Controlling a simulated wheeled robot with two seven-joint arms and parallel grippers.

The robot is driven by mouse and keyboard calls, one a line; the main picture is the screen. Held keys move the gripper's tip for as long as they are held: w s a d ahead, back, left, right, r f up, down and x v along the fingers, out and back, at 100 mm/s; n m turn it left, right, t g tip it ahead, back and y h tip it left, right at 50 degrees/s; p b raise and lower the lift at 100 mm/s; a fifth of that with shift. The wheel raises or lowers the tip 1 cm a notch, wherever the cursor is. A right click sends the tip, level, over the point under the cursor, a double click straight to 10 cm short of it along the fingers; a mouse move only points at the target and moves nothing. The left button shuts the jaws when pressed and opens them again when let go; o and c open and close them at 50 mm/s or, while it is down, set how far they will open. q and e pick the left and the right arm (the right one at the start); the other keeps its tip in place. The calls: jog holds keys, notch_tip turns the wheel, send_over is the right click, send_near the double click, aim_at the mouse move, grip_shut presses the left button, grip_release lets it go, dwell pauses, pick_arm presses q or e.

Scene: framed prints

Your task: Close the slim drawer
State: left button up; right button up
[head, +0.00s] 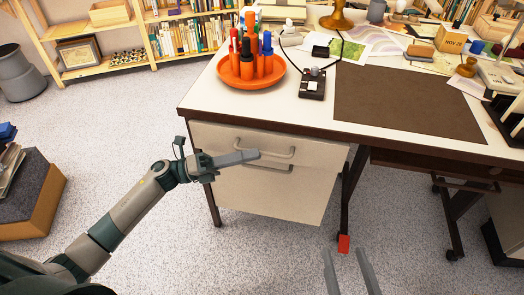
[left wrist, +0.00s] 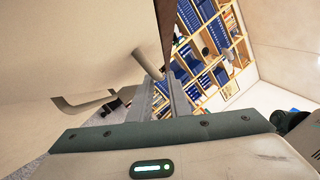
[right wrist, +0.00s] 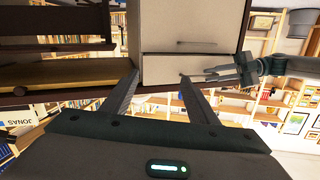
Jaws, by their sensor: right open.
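A cream drawer unit hangs under the left end of the desk. Its slim upper drawer (head: 215,135) has a bar handle (head: 280,150); a taller drawer (head: 290,195) with its own handle is below. In the right wrist view the unit appears upside down, slim drawer (right wrist: 205,67) under the taller one. How far the slim drawer stands out is hard to tell. My left gripper (head: 258,154) is in front of the unit, its tips close to the upper handle; contact is unclear. A narrow gap shows between its fingers (left wrist: 165,82). My right gripper (head: 345,260) is open and empty, lower right.
The desk top (head: 210,98) holds an orange tray (head: 250,82) of markers, a small black device (head: 313,84) and a brown mat (head: 400,100). Carpet around the unit's front is clear.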

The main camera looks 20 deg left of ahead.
aim_at(262, 152)
pick_arm(q)
jog(key=shift+x, duration=1.95)
pick_arm(e)
jog(key=shift+d+f, duration=0.15)
jog(key=shift+f, duration=0.3)
pick_arm(q)
grip_shut()
jog(key=shift+w, duration=0.1)
jog(key=w+b, duration=0.1)
jog(key=w, duration=0.2)
jog(key=shift+w+a+f+b, duration=0.1)
jog(key=shift+w+a+b, duration=0.1)
jog(key=shift+w+b, duration=0.2)
jog(key=shift+a, duration=0.1)
grip_release()
jog(key=shift+w, duration=0.15)
pick_arm(e)
notch_tip(262, 152, up, 7)
jog(key=s+a+t+y, duration=0.1)
jog(key=t, duration=0.2)
jog(key=shift+t, duration=0.3)
